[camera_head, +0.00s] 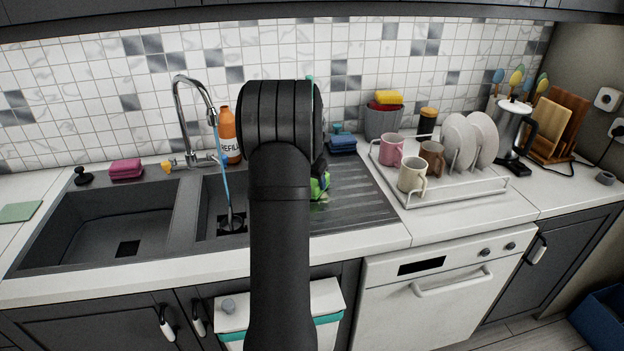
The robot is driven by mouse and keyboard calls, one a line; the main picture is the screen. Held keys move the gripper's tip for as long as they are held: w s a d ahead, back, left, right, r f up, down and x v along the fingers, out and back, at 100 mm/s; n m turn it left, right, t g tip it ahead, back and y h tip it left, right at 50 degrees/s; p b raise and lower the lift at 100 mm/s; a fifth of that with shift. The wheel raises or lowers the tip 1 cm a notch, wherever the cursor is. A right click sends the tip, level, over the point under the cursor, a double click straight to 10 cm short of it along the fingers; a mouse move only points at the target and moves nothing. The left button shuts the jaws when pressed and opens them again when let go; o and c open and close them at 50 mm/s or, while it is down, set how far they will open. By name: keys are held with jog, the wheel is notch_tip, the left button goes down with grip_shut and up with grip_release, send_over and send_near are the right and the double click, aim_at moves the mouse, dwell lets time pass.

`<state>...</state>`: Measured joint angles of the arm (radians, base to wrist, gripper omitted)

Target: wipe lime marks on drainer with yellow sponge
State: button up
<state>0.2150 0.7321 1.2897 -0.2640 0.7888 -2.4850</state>
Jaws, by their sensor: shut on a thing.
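The ribbed dark drainer (362,205) lies right of the sink bowls, partly behind my arm. My gripper (320,184) is low over the drainer's left part, mostly hidden by my own wrist. It is shut on a bright green item (321,188), of which only a small part shows; I cannot tell whether it touches the drainer. A pale patch, possibly a lime mark, shows just below it. A yellow sponge (389,97) lies on top of a grey pot at the back, apart from my gripper.
A dish rack (447,198) with mugs and plates stands right of the drainer. An orange bottle (229,135) and the faucet (178,115) stand behind the bowls. A thin blue streak drops from the faucet. The drainer's right part is clear.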

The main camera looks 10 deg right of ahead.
jog(key=shift+f, duration=0.35)
jog(key=shift+s, duration=0.1)
jog(key=shift+s, duration=3.25)
jog(key=shift+s, duration=0.1)
jog(key=shift+s, duration=0.25)
jog(key=shift+d, duration=0.8)
